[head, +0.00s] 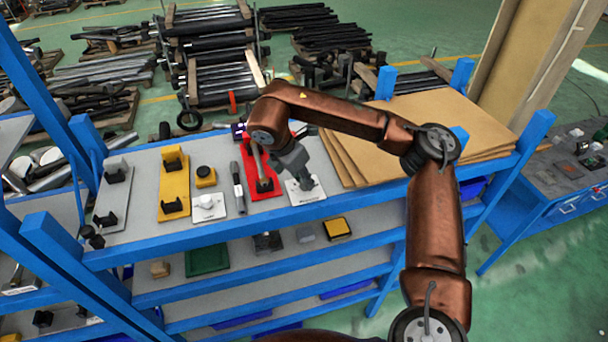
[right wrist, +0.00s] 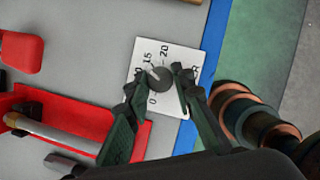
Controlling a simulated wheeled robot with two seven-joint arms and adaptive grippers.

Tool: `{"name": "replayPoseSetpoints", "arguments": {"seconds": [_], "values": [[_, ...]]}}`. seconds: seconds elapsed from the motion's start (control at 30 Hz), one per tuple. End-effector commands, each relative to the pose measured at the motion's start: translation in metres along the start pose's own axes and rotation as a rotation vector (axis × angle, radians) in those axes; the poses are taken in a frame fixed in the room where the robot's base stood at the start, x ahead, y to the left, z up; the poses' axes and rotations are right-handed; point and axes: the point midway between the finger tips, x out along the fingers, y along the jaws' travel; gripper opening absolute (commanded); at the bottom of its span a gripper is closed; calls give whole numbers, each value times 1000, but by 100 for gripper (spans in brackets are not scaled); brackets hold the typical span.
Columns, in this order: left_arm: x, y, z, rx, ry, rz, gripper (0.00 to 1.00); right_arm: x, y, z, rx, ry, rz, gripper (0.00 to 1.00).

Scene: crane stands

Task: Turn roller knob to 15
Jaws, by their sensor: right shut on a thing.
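The roller knob (right wrist: 160,92) is a dark round knob on a white square plate (right wrist: 173,53) printed with 0, 10, 15 and 20. A small pale mark on the knob's edge lies near the 10 and 15 side; its exact reading is hard to tell. My right gripper (right wrist: 157,81) is shut on the knob, one finger on each side of it. In the head view the right gripper (head: 306,184) reaches down onto the white plate (head: 311,197) on the blue shelf, and hides most of the knob. My left gripper is not in view.
A red tray (right wrist: 70,118) with a pale-handled tool lies close beside the plate. Another white plate (head: 208,213), a yellow stand (head: 174,189) and a grey stand (head: 113,195) stand farther left. Brown boards (head: 440,115) lie to the right. A blue shelf edge (right wrist: 212,45) borders the plate.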

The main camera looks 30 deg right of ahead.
Motion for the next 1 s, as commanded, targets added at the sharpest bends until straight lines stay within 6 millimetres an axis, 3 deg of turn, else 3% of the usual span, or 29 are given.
{"name": "replayPoseSetpoints", "arguments": {"seconds": [0.4,0.97,1.0], "values": [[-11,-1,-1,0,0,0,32,-2,2,1,177,1,-69,0],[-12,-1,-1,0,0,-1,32,-1,2,0,199,1,-79,0],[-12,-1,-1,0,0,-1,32,-1,2,0,199,1,-79,25]]}}
